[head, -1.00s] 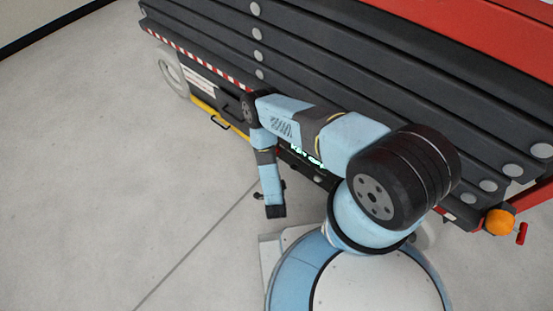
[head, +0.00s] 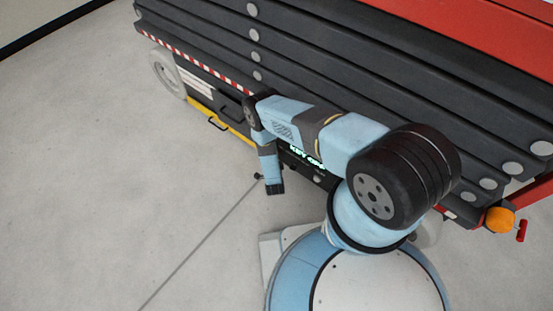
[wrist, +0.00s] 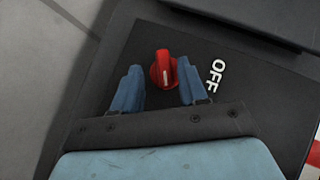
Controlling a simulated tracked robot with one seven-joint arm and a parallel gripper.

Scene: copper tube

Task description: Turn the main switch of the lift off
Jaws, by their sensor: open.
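The main switch (wrist: 163,68) is a red rotary knob with a pale pointer line, on a dark panel of the lift in the wrist view. White letters "OFF" (wrist: 214,75) are printed to its right. My gripper (wrist: 159,72) is open, with one blue finger on each side of the knob. Gaps show between knob and fingers; depth is hard to judge. The pointer stands close to upright in the picture, not toward "OFF". In the head view the lift (head: 350,80) fills the upper right; my arm hides the switch there.
Green lit text (head: 308,157) shows on the lift's side behind my arm, partly covered. A yellow edge with a handle (head: 217,124), a pale wheel (head: 166,74) and an orange lamp (head: 499,220) are along the lift. The grey floor at left is clear.

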